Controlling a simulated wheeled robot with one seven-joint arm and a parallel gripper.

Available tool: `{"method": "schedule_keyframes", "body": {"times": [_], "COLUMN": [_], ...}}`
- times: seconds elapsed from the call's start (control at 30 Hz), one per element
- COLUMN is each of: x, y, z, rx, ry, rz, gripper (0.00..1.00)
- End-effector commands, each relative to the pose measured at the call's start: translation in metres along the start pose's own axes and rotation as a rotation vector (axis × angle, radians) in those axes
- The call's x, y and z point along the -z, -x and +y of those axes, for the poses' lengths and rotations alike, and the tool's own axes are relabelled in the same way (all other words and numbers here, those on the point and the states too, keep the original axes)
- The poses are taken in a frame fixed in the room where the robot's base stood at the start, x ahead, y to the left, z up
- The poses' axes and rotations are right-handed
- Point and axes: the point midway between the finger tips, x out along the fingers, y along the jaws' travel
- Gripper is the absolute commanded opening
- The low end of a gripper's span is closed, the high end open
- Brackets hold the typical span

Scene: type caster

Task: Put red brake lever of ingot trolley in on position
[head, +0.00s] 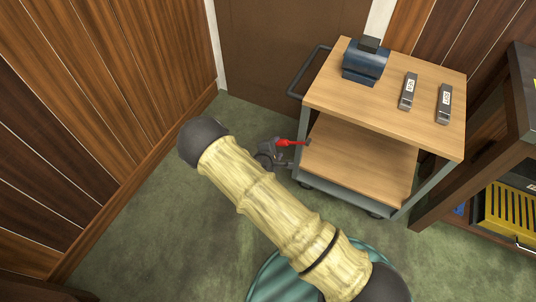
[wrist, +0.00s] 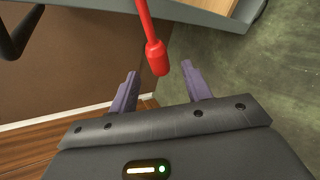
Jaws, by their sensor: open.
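The red brake lever (head: 290,142) sticks out at the lower left side of the ingot trolley (head: 385,105), near a caster. In the wrist view the red lever (wrist: 156,52) hangs down from the top, its thicker knob end pointing at my gripper (wrist: 158,85). My gripper is open, with the two purple fingers apart. The knob sits between the fingertips in the picture, slightly beyond them; I cannot tell whether it touches either finger. In the head view my gripper (head: 268,160) is a small dark shape beside the lever, partly hidden by my arm.
The trolley's top holds a blue motor-like block (head: 366,62) and two grey ingots (head: 409,92) with labels. A dark shelf with a yellow case (head: 512,212) stands at the right. Wood-panelled walls and a brown door (head: 270,50) bound the corner. Green floor (head: 130,220) is clear at left.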

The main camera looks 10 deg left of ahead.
Motion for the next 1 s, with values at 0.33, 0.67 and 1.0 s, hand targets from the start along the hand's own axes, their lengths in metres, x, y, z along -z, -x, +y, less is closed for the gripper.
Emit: {"method": "schedule_keyframes", "body": {"times": [0.33, 0.67, 1.0], "x": [0.0, 0.0, 0.0], "y": [0.072, 0.096, 0.096], "z": [0.002, -0.001, -0.001], "rx": [0.0, 0.0, 0.0], "ry": [0.002, 0.001, 0.0], "rz": [0.002, 0.001, 0.0], "gripper": [0.49, 0.49, 0.49]}}
